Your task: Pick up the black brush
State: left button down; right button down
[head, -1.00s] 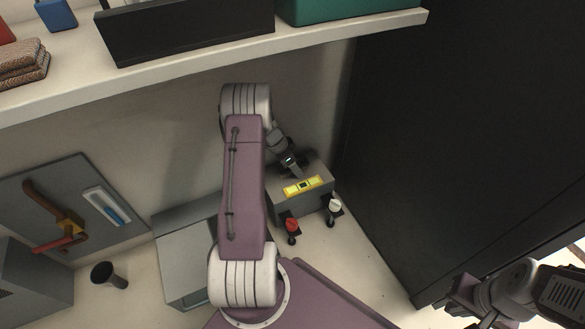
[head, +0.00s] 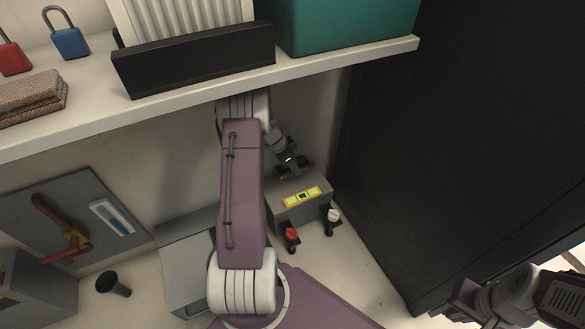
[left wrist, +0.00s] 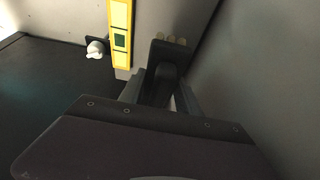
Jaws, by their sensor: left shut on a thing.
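The black brush (left wrist: 164,66), with pale bristle tips at its far end, is between the fingers of my left gripper (left wrist: 162,92) in the left wrist view. The gripper is shut on it. In the head view my left gripper (head: 290,164) is over the back of the grey box with the yellow label, below the shelf; the brush is too small and dark there to make out clearly. My right gripper (head: 462,300) is at the lower right, away from the brush; its jaw opening is unclear.
The grey box (head: 310,209) carries a yellow label (head: 302,196), with a red knob (head: 291,234) and a white knob (head: 333,215) in front. A shelf (head: 330,68) overhangs behind. A tall black cabinet (head: 450,130) stands close on the right. A dark cup (head: 113,284) is at left.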

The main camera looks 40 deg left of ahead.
pick_arm(q)
jog(key=s+d+b, duration=0.3)
jog(key=s+d, duration=0.1)
jog(key=d, duration=0.4)
jog(key=s+d+b, duration=0.4)
jog(key=s+d, duration=0.1)
jog(key=d, duration=0.4)
jog(key=shift+d+r, duration=0.25)
jog(key=shift+r, duration=0.15)
jog(key=c, duration=1.5)
grip_release()
jog(key=c, duration=0.5)
jog(key=shift+d, duration=0.1)
jog(key=shift+c, duration=0.2)
